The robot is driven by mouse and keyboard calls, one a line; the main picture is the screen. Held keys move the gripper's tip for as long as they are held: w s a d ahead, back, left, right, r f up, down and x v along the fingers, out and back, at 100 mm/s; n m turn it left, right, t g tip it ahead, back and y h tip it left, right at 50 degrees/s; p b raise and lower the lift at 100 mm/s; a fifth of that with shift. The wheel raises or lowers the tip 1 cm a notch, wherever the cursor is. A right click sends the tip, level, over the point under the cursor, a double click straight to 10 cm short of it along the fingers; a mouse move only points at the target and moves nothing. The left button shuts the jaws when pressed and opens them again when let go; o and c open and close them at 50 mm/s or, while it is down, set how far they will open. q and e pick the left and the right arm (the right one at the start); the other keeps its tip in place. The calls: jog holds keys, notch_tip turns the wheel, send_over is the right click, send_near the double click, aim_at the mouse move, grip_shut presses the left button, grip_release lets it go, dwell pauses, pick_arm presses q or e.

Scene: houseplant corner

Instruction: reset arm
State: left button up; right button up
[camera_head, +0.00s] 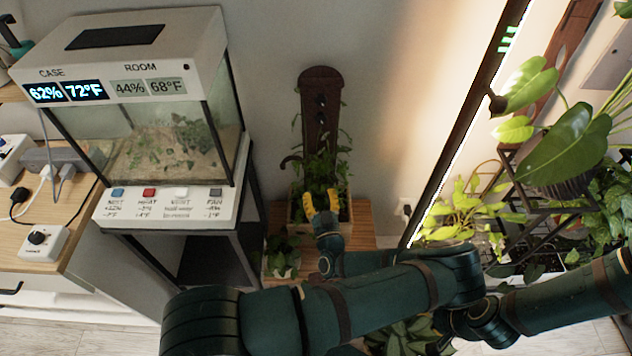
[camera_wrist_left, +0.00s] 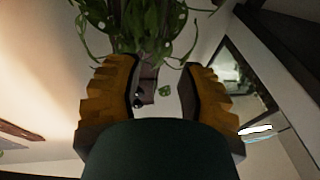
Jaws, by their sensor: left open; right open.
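My left gripper (camera_head: 322,203) has yellow fingers and stands in front of the plant in a wooden planter (camera_head: 345,212). In the left wrist view its two fingers (camera_wrist_left: 160,90) are apart with nothing held between them. Trailing leaves (camera_wrist_left: 150,25) hang at the top of that view, beyond the fingers; whether any touch them I cannot tell. My left arm (camera_head: 370,300) crosses the bottom of the head view and bends back toward the planter. My right arm (camera_head: 570,300) comes in from the right, and its gripper does not show.
A glass case (camera_head: 170,150) with a lit display and several buttons stands on a stand at left. A dark board (camera_head: 322,110) rises behind the planter. A small pot plant (camera_head: 283,255) sits left of it. A plant rack (camera_head: 520,215) with leafy plants fills the right side.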

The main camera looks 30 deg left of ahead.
pick_arm(q)
jog(key=shift+s+d+f, duration=0.1)
jog(key=shift+s+d, duration=0.2)
dwell(0.4)
